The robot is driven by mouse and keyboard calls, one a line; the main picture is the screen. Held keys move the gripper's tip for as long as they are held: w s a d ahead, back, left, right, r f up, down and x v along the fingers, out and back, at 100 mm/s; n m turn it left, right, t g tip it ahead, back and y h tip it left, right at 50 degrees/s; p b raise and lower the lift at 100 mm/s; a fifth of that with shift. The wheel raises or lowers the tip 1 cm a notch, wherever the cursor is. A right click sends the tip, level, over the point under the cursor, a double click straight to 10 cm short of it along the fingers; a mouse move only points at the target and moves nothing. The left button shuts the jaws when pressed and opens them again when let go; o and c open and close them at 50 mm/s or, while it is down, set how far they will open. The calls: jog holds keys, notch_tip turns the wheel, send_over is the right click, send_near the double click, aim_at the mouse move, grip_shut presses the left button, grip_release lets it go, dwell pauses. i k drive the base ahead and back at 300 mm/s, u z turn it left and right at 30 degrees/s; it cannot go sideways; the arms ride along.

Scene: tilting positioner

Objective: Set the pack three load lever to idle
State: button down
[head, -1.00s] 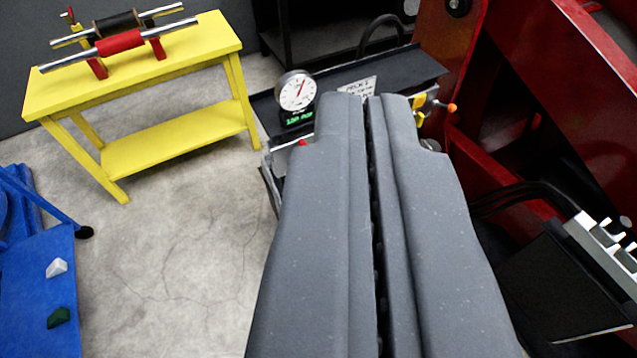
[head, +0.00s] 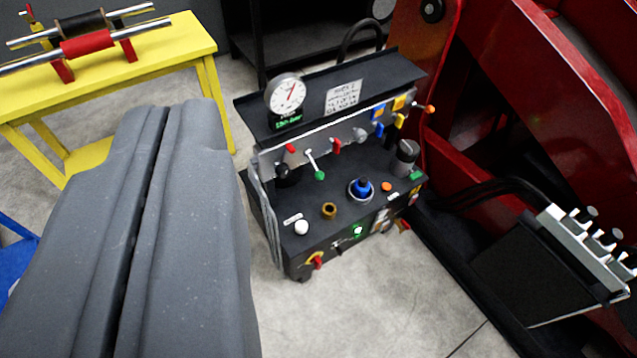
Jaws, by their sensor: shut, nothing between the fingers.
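A dark power pack (head: 340,235) stands on the floor at the middle of the view. It has a dial gauge (head: 286,94) with a green display and a placard (head: 344,97) too small to read surely. A lever with a green knob (head: 319,175) hangs slanting from its upright panel. Red-tipped (head: 291,149) and red (head: 336,146) controls sit beside it. I cannot tell which is the load lever. My gripper (head: 172,106) is shut and empty at the lower left, its fingers meeting along a dark seam. It appears left of the pack and does not cover its controls.
A yellow bench (head: 190,45) with rollers stands at upper left. Red machinery (head: 520,110) is close on the pack's right. A bank of silver levers (head: 590,240) on a dark box is at right. Concrete floor (head: 370,310) before the pack is clear.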

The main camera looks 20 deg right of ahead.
aim_at(320, 174)
jog(key=u, duration=0.05)
jog(key=i, duration=1)
jog(key=z, duration=0.1)
